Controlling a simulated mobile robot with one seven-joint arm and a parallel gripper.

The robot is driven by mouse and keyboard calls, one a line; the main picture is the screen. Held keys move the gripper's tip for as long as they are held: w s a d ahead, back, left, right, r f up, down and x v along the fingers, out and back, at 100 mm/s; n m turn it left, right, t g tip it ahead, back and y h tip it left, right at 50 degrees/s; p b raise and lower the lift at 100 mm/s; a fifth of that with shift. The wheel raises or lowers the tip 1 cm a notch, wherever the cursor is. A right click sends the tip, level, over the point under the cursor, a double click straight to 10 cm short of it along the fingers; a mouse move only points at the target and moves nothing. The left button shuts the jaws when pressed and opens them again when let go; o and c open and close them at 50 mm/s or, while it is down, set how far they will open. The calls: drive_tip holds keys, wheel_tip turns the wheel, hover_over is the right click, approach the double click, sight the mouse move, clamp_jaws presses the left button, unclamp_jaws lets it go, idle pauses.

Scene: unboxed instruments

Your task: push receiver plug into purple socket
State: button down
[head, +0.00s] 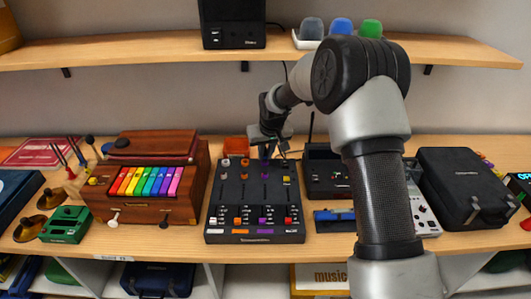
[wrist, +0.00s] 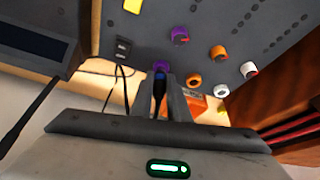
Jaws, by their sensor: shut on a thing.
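My gripper (head: 266,152) is at the back edge of the black mixer (head: 255,215), pointing down. In the wrist view its two fingers (wrist: 162,92) are shut on a dark plug with a blue band (wrist: 159,77). The purple socket (wrist: 161,65) shows just beyond the plug's tip, at the mixer's edge. The plug lines up closely with it; I cannot tell whether the tip touches or has entered. In the head view my gripper hides the plug and socket. The black receiver (head: 325,172) with its upright antenna stands right of the mixer; it also shows in the wrist view (wrist: 32,38).
Black cables (wrist: 124,76) run beside the fingers near a small black connector (wrist: 122,48). An orange box (head: 235,147) sits behind the mixer. A wooden instrument with coloured keys (head: 147,185) stands left, a black case (head: 465,185) right. A shelf (head: 140,50) hangs above.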

drive_tip(key=shift+s+f+b, duration=0.15)
drive_tip(key=shift+f+b, duration=0.25)
drive_tip(key=shift+f, duration=0.25)
drive_tip(key=c, duration=1.6)
unclamp_jaws()
drive_tip(key=shift+a, duration=0.1)
drive_tip(key=s+d+f+v, duration=0.1)
drive_tip(key=s+d+v, duration=0.1)
drive_tip(key=v, duration=1.2)
drive_tip(key=s+d+f+v, duration=0.1)
drive_tip(key=s+v, duration=0.1)
drive_tip(key=v, duration=1.2)
drive_tip(key=s+d+m, duration=0.1)
drive_tip(key=s+d, duration=0.1)
drive_tip(key=s, duration=0.6)
drive_tip(key=s+d+r+m+p, duration=0.1)
drive_tip(key=s+d, duration=0.2)
drive_tip(key=s, duration=0.6)
drive_tip(key=s+d+r+m+t+h+p, duration=0.1)
drive_tip(key=s+d, duration=0.2)
drive_tip(key=s, duration=0.5)
drive_tip(key=shift+s, duration=0.4)
